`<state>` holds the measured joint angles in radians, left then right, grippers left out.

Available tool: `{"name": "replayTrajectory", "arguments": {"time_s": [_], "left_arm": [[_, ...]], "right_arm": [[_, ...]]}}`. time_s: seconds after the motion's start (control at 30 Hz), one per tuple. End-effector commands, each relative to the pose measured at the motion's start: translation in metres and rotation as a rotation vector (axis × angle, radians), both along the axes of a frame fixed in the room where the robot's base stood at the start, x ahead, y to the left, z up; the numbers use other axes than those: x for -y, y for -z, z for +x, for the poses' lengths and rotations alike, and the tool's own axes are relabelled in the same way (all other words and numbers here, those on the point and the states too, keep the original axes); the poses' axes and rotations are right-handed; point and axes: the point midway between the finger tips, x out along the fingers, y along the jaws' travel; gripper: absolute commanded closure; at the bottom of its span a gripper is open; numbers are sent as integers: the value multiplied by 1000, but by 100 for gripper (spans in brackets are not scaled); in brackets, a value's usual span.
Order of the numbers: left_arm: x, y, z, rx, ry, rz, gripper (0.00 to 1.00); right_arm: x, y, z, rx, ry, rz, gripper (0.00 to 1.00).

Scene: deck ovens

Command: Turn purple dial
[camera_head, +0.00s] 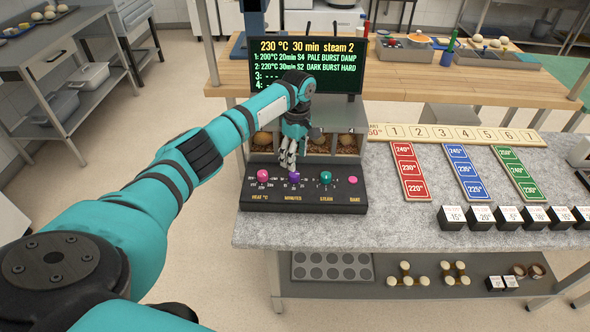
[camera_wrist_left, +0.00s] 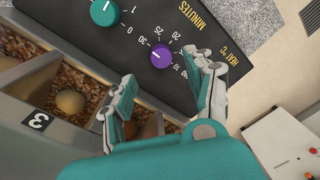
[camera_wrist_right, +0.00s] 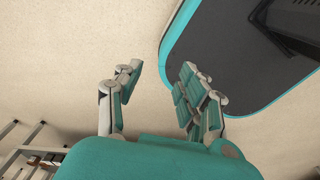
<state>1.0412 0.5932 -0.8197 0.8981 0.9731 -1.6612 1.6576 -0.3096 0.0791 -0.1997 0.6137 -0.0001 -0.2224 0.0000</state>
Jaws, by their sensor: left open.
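The purple dial (camera_head: 294,177) sits on the black control panel (camera_head: 335,199) above the word MINUTES. It also shows in the left wrist view (camera_wrist_left: 161,56), with its white mark and a ring of numbers around it. My left gripper (camera_head: 288,160) is open just above and behind the dial. In the left wrist view its fingers (camera_wrist_left: 165,95) stand apart on either side of the dial, and I see no clear contact. My right gripper (camera_wrist_right: 155,85) is open and empty over the floor, out of the head view.
A pink dial (camera_head: 262,176) and a teal dial (camera_head: 326,177) flank the purple one. A pink button (camera_head: 352,180) is at the right. Compartments with bread (camera_head: 345,142) stand behind the panel. The screen (camera_head: 305,66) reads 230 °C 30 min steam 2. Number boards and cubes lie right.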

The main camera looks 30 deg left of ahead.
Motion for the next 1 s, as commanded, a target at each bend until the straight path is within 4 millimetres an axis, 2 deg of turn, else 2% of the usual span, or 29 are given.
{"name": "replayTrajectory", "arguments": {"time_s": [0.1, 0.3, 0.5, 0.73, 0.77, 1.0], "left_arm": [[1, 25, -2, -4, -1, -1, 45], [1, 55, -3, -1, 0, -1, 45], [0, 66, -4, 0, 0, 0, 45], [0, 66, -4, 1, 1, 0, 45], [0, 66, -4, 1, 1, 0, 47], [0, 66, -3, 1, 1, 0, 78]], "right_arm": [[-4, -4, 12, 17, 2, 6, 60], [-5, -6, 18, 28, 2, 7, 60], [-4, -6, 17, 26, 1, 7, 60], [-1, -6, 12, 19, 0, 2, 60], [0, -6, 11, 18, 0, 1, 60], [2, -5, 10, 15, -1, -2, 60]]}}
